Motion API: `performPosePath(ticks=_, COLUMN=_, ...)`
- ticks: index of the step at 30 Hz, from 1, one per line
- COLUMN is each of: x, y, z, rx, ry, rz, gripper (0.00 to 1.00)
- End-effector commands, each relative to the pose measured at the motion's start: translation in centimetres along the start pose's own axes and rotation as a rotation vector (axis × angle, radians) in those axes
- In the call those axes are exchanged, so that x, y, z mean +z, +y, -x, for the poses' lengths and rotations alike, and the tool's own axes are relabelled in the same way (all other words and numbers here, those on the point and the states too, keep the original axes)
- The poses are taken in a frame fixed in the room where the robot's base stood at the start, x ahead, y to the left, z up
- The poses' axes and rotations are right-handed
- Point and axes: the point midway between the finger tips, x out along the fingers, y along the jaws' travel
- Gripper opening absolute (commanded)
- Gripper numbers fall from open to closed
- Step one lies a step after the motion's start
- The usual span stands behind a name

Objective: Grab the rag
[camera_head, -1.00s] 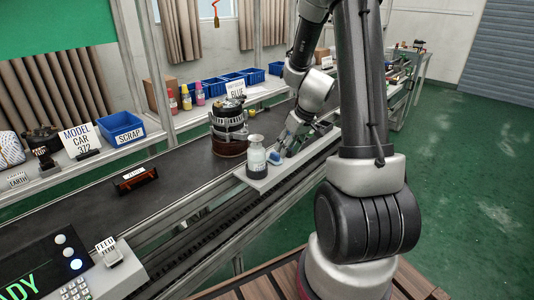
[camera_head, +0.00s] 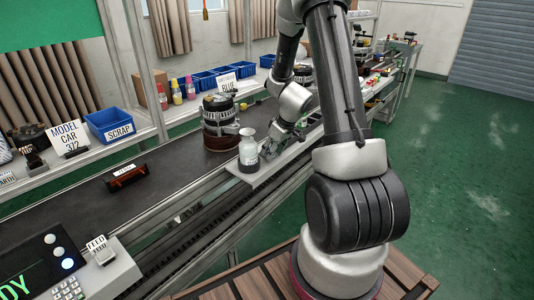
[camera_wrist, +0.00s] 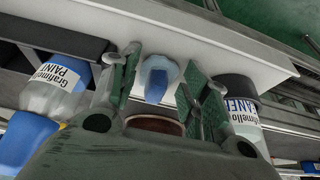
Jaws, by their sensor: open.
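A small blue item (camera_wrist: 157,80), light blue with a darker blue part, lies on the white shelf between my fingertips in the wrist view. It looks like the rag, but its shape is hard to make out. In the head view it is hidden. My gripper (camera_wrist: 163,85) is open, a finger on each side of the item, with no clear contact. In the head view my gripper (camera_head: 270,147) is low over the narrow shelf (camera_head: 262,176), just right of a paint bottle (camera_head: 248,152).
In the wrist view a blue-capped paint bottle (camera_wrist: 52,92) is left of my fingers and a dark-capped one (camera_wrist: 240,110) is close on the right. An alternator (camera_head: 221,122) stands on the conveyor (camera_head: 170,165) behind the shelf. Blue bins (camera_head: 110,123) line the back.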

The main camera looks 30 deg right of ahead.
Motion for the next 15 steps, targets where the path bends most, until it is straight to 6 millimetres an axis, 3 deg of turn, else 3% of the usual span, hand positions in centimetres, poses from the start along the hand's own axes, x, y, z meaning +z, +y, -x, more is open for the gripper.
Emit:
performPosePath(ticks=6, x=-0.02, y=0.01, z=-0.11, rx=0.0, ry=0.0, rz=0.001, gripper=0.46)
performPosePath(ticks=10, x=-0.02, y=0.01, z=-0.09, rx=0.0, ry=0.0, rz=0.001, gripper=0.24)
performPosePath(ticks=15, x=-0.02, y=0.01, z=-0.08, rx=0.0, ry=0.0, rz=0.001, gripper=0.24)
